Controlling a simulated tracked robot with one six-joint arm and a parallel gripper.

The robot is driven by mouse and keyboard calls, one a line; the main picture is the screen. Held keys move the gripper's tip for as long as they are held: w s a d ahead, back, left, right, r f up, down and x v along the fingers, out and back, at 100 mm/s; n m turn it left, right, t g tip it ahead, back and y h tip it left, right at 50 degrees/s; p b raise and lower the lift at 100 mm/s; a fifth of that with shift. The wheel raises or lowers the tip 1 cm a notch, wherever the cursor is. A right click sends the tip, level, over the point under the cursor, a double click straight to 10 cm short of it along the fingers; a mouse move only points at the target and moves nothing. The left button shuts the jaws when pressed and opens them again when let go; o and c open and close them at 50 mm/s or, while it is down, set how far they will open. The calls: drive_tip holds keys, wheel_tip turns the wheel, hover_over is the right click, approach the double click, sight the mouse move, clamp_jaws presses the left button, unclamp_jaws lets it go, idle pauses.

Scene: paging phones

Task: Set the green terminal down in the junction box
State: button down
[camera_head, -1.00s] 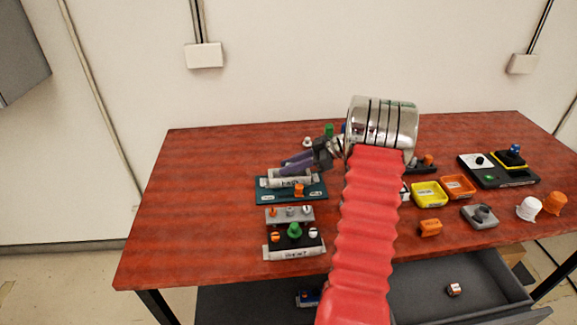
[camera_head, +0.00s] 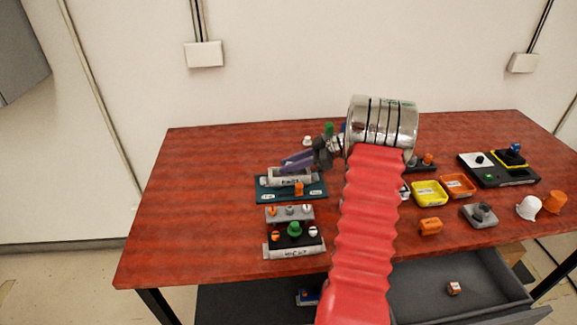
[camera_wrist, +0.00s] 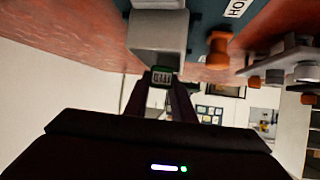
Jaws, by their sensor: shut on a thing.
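My gripper (camera_wrist: 161,88) is shut on the green terminal (camera_wrist: 161,76), a small dark green block with pale lettering, held between the fingertips in the wrist view. In the head view the dark purple fingers of my gripper (camera_head: 294,162) are just behind and above the teal board; the terminal cannot be made out there. A pale grey hollow box on that board, which looks like the junction box (camera_wrist: 158,32), is right beside the terminal in the wrist view. It also shows in the head view (camera_head: 290,178) with a label on its front. Whether terminal and box touch is unclear.
The teal board (camera_head: 262,196) carries an orange knob (camera_head: 299,189) beside the box. A grey and black panel with a green button (camera_head: 294,229) stands in front. Yellow (camera_head: 429,203) and orange (camera_head: 457,194) trays lie right. The table's left side is clear.

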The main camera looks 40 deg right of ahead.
drive_tip(key=c, duration=1.4)
unclamp_jaws()
drive_tip(key=shift+r, duration=0.15)
drive_tip(key=shift+r, duration=2.35)
